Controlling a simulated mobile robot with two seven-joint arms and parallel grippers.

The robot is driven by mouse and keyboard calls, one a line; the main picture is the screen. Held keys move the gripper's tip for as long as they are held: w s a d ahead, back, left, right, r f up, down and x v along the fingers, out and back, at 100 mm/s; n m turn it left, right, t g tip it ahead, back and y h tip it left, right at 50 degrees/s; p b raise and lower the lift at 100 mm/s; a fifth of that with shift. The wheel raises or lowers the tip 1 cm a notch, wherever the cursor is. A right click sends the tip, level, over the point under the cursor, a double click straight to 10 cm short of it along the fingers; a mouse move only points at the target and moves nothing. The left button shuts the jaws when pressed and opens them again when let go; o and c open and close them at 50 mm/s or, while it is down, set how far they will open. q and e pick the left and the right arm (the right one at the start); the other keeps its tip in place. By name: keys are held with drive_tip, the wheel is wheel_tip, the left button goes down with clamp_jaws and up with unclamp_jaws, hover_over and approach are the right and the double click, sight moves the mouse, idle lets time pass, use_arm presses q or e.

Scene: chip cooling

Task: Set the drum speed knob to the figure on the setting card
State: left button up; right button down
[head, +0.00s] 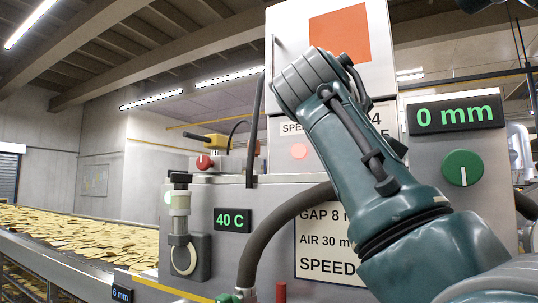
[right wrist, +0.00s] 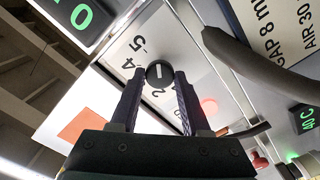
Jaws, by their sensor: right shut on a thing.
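The black drum speed knob (right wrist: 158,73) shows in the right wrist view, with a short white line on its face. My right gripper (right wrist: 158,82) is shut on it, one finger on each side. Figures 2, 4 and 5 show around the knob on the white dial plate (right wrist: 185,62); a finger covers part of the scale. I cannot tell which figure the line marks. In the head view my right arm hides the knob. The setting card (head: 310,262) reads GAP 8, AIR 30 and SPEED; my arm covers the speed figure. My left gripper is not in view.
A green knob (head: 463,168) sits below a 0 mm display (head: 454,113) at right. A pink lamp (head: 298,151) is left of my arm. A dark hose (head: 270,240) arches in front of the machine beside the card. A conveyor of chips (head: 75,235) runs at left.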

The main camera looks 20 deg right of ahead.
drive_tip(key=shift+m+b, duration=3.2)
drive_tip(key=shift+m, duration=2.2)
drive_tip(key=shift+c, duration=1.9)
unclamp_jaws()
